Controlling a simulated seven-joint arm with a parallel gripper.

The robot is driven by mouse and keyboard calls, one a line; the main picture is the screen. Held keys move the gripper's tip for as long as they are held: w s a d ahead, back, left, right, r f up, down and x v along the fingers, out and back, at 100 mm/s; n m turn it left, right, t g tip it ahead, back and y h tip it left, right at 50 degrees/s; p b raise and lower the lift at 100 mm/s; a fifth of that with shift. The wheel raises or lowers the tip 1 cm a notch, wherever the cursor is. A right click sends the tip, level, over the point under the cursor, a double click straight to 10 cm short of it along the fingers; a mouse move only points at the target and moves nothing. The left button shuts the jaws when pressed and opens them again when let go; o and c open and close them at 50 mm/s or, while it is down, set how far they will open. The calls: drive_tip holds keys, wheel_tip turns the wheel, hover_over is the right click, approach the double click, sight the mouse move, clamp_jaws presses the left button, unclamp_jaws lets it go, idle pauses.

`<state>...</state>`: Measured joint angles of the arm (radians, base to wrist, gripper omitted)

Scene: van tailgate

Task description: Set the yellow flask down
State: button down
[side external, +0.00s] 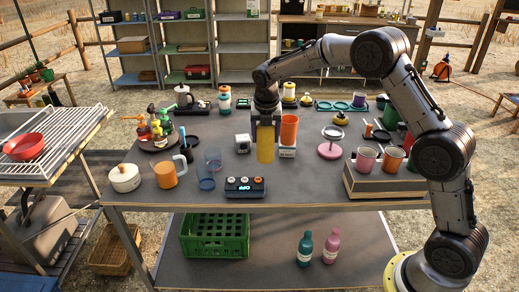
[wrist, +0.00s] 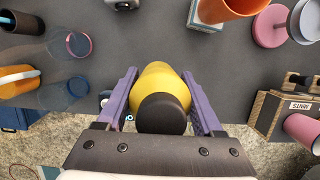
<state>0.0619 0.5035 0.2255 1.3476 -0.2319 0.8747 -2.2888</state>
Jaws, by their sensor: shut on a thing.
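The yellow flask (side external: 265,146) is upright under my gripper (side external: 265,124), near the middle of the grey table (side external: 220,147). In the wrist view the yellow flask (wrist: 163,78) has a dark cap and sits between the two purple fingers of my gripper (wrist: 161,88), which are shut on it. I cannot tell whether its base touches the table or hangs slightly above it.
An orange cup (side external: 289,130) stands on a small white box just right of the flask. A digital timer box (side external: 245,187) is in front, clear tumblers (side external: 207,180) are left, and a pink stand (side external: 329,150) is right. Bare table lies between them.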

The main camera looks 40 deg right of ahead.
drive_tip(key=shift+w+d+f, duration=0.1)
drive_tip(key=shift+w+f, duration=0.4)
drive_tip(key=shift+f, duration=0.55)
drive_tip(key=shift+w+d+f, duration=0.1)
drive_tip(key=shift+w+f, duration=0.4)
drive_tip(key=shift+f, duration=0.6)
drive_tip(key=shift+w+f, duration=0.5)
drive_tip(key=shift+f, duration=0.55)
drive_tip(key=shift+f, duration=0.15)
drive_tip(key=shift+c, duration=0.2)
unclamp_jaws()
